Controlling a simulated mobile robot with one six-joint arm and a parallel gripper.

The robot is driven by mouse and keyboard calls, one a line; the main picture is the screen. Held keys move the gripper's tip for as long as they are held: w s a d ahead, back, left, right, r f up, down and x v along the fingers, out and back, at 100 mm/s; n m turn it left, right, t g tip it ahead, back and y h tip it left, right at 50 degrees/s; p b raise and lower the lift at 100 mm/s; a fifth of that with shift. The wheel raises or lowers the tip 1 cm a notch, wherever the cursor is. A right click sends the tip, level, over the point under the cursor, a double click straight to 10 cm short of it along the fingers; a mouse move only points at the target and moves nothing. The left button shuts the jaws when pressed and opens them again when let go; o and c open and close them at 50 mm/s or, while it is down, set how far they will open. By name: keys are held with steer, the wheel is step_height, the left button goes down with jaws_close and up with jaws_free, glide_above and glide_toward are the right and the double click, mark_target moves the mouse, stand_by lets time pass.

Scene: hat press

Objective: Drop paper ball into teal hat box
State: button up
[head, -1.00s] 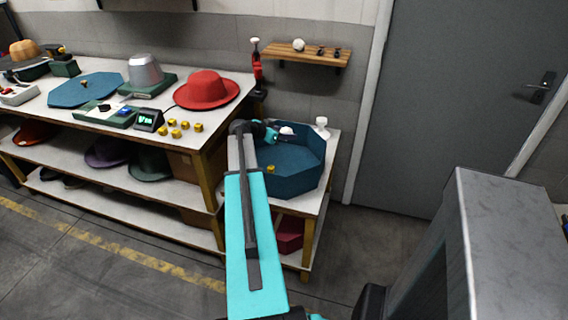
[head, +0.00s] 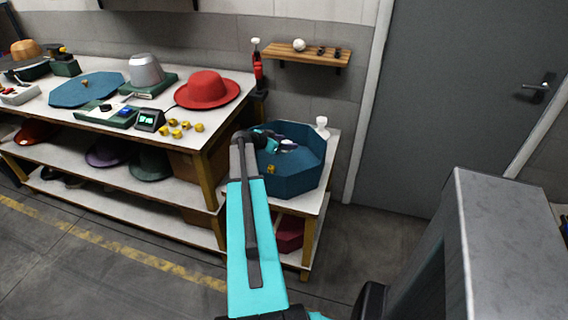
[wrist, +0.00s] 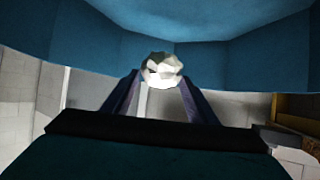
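The teal hat box (head: 292,186) is an open, many-sided box on a low stand, right of the workbench in the head view. My gripper (head: 287,145) is over the box's opening, low between its walls. In the wrist view the crumpled white paper ball (wrist: 161,70) sits between the tips of my gripper's two dark fingers (wrist: 160,82), which look closed on it. The blue box walls (wrist: 90,45) fill the upper part of that view. In the head view the ball is small and partly hidden by my gripper.
A white knob-like object (head: 322,127) stands at the stand's back corner. The workbench (head: 222,85) on the left carries a red hat (head: 207,88) and several yellow cubes. A wooden shelf (head: 305,52) hangs above the stand.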

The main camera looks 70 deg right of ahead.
steer(key=shift+o, duration=1)
steer(key=b+v, duration=0.3)
steer(key=v, duration=1.1)
steer(key=shift+s, duration=0.1)
